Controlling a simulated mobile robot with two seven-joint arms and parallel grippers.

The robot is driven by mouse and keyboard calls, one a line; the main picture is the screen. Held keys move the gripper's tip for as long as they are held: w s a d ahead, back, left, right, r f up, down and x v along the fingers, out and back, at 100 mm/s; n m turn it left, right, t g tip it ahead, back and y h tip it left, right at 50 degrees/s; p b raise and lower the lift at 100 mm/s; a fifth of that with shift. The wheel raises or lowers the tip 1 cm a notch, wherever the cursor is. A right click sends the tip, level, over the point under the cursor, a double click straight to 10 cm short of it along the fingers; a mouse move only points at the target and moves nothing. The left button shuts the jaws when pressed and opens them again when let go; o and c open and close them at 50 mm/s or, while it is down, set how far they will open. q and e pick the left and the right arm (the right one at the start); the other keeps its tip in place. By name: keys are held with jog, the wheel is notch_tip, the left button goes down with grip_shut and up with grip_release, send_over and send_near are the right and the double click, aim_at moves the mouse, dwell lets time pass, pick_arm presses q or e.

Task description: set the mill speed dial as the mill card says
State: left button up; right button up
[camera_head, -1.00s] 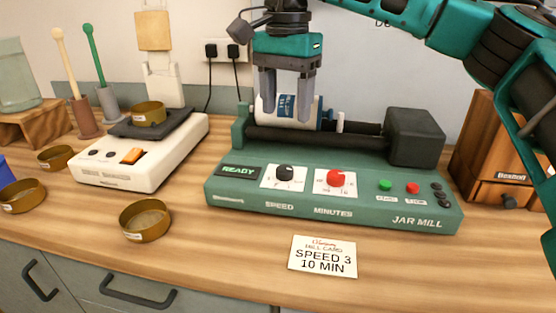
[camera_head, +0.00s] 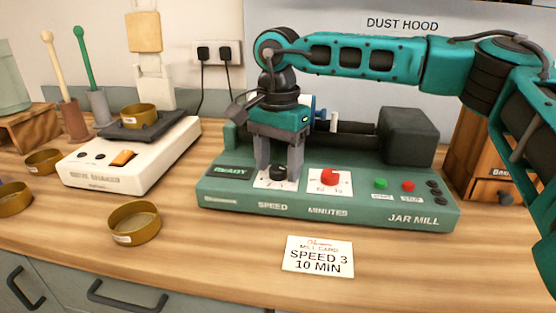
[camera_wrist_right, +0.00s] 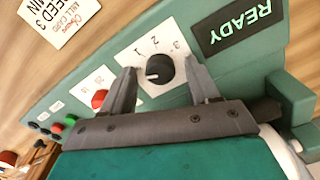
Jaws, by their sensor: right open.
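The green jar mill (camera_head: 330,205) stands on the wooden counter. Its black speed dial (camera_head: 278,174) sits on a white plate at the front left of the panel. My right gripper (camera_head: 278,178) is open, with its fingers on either side of the dial. In the right wrist view the dial (camera_wrist_right: 160,69) lies between the two fingertips (camera_wrist_right: 164,80), with a visible gap. Scale numbers 1, 2 and 3 show beside it. The mill card (camera_head: 318,256) reads "SPEED 3, 10 MIN". My left gripper is not in view.
A red minutes dial (camera_head: 330,177) sits right of the speed dial, then a green button (camera_head: 380,184) and a red button (camera_head: 407,186). A "READY" display (camera_head: 229,171) is on the left. A brass dish (camera_head: 134,222) and a white sieve shaker (camera_head: 130,160) stand to the left.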

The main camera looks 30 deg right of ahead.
jog(key=c, duration=1)
jog(key=shift+c, duration=0.2)
